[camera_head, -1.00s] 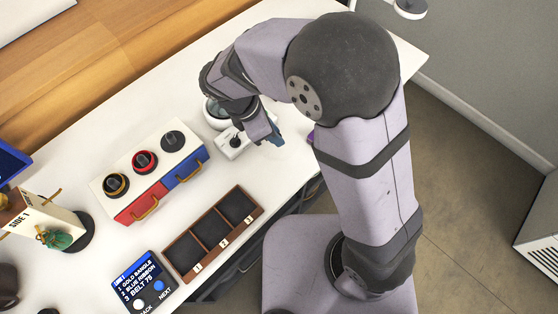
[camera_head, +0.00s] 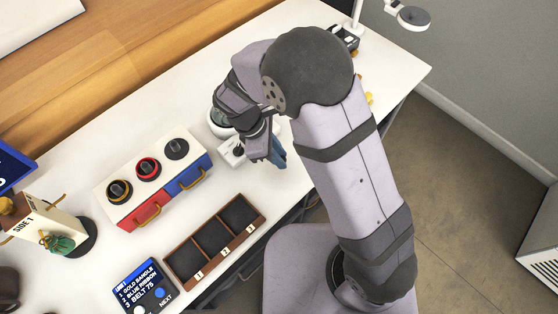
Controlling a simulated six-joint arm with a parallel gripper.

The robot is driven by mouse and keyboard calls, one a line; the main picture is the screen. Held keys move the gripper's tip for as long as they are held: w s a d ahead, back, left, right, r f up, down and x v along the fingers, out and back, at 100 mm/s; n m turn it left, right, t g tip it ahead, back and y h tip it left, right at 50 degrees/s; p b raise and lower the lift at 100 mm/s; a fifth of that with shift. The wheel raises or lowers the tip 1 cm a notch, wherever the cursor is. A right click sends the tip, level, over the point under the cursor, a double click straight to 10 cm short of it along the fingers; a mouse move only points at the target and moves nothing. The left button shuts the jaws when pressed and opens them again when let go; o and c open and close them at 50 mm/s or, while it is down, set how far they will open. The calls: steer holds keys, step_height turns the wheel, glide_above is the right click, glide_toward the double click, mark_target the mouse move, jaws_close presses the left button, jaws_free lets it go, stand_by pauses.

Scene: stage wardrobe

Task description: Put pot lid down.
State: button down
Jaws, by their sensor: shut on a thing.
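A white console with red and blue drawers (camera_head: 150,216) and several knobs stands left. A brown three-part tray (camera_head: 199,271) and a small screen (camera_head: 140,284) lie in front. A lamp (camera_head: 413,17) stands at the far right. Bare table lies between gripper and tray.

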steer(key=shift+f, duration=1.95)
steer(key=shift+f, duration=0.1)
steer(key=c, duration=1.6)
jaws_free()
steer(key=b+v, duration=0.1)
steer(key=v, duration=1.1)
